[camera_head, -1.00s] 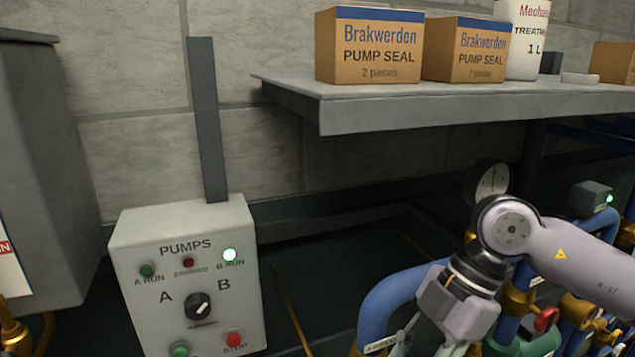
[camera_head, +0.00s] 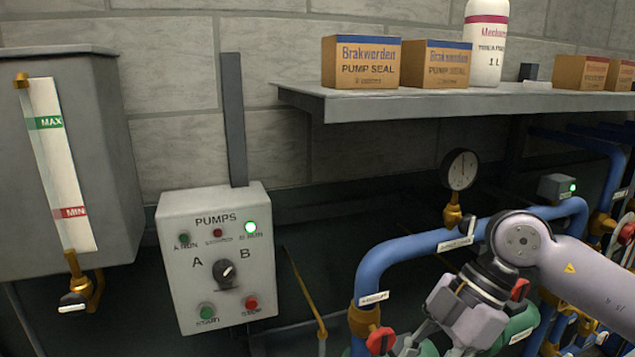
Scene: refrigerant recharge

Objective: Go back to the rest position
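My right arm comes in from the right, and its gripper (camera_head: 437,345) hangs at the bottom edge, pointing down in front of the blue pipework (camera_head: 368,275). Its fingertips are cut off or lost against the pipes, so how far they are open is unclear. A red valve handle (camera_head: 381,341) shows just left of the fingers; I cannot tell whether they touch. My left gripper is out of view. The pump control box (camera_head: 215,285) stands clear to the left, its B RUN lamp (camera_head: 250,227) lit green.
A grey tank (camera_head: 105,160) with a MAX/MIN level gauge (camera_head: 55,165) is at the left. A shelf (camera_head: 400,105) with boxes and a white bottle (camera_head: 486,45) juts out above. A pressure gauge (camera_head: 460,170) rises behind my arm. More pipes crowd the right.

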